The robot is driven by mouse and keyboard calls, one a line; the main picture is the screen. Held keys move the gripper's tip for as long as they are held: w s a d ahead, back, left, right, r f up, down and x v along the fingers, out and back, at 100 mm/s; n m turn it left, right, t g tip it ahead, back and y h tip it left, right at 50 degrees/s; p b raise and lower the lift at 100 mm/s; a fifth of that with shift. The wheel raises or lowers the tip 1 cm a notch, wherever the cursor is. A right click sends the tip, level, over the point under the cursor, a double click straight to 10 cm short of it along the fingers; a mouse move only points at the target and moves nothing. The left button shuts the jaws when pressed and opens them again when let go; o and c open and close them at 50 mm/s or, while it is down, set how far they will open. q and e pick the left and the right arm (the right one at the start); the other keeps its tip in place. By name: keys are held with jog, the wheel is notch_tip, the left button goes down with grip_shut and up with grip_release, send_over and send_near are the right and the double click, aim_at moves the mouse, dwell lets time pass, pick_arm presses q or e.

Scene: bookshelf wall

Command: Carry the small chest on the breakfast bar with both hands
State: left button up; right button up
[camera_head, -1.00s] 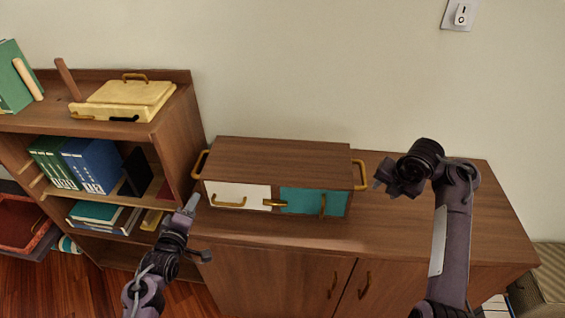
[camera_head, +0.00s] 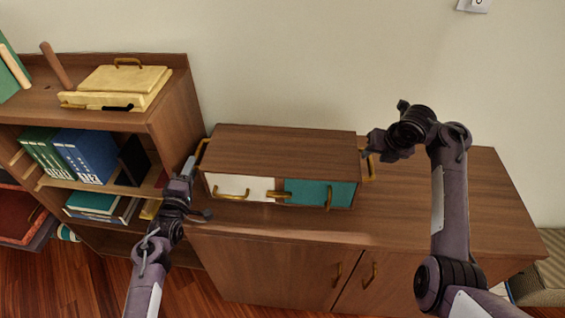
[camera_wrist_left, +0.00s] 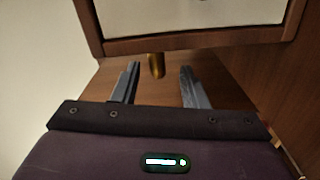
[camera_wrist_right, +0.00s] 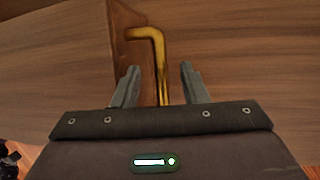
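The small chest (camera_head: 285,150) is a brown wooden box on the brown cabinet top, with a white door (camera_head: 238,187) and a teal door (camera_head: 318,193) in front. A brass handle (camera_head: 202,153) is on its left side and another (camera_head: 370,168) on its right side. My left gripper (camera_head: 190,168) is open by the left handle; in the left wrist view a bit of brass (camera_wrist_left: 156,66) shows between the fingers (camera_wrist_left: 158,85). My right gripper (camera_head: 368,150) is open at the right handle, which stands between its fingers (camera_wrist_right: 158,84) in the right wrist view.
A bookshelf (camera_head: 175,115) with binders (camera_head: 88,158) stands close on the left, a yellow case (camera_head: 120,86) on its top. The cabinet top (camera_head: 440,215) is clear to the right of the chest. The wall is behind.

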aim_at(371, 158)
pick_arm(q)
jog(key=w, duration=0.3)
jog(key=shift+w+d+r, duration=0.1)
jog(key=shift+w+d, duration=0.15)
pick_arm(e)
jog(key=x, duration=0.3)
jog(key=shift+f, duration=0.25)
pick_arm(q)
jog(key=shift+w, duration=0.55)
pick_arm(e)
jog(key=shift+w+f, duration=0.35)
jog(key=shift+f, duration=0.15)
pick_arm(q)
jog(key=shift+s, duration=0.1)
jog(key=shift+c, duration=0.4)
pick_arm(e)
jog(key=shift+s, duration=0.1)
jog(key=shift+c, duration=0.5)
pick_arm(q)
jog(key=c, duration=0.7)
pick_arm(e)
jog(key=c, duration=0.7)
pick_arm(q)
grip_shut()
pick_arm(e)
grip_shut()
pick_arm(q)
jog(key=shift+f, duration=0.25)
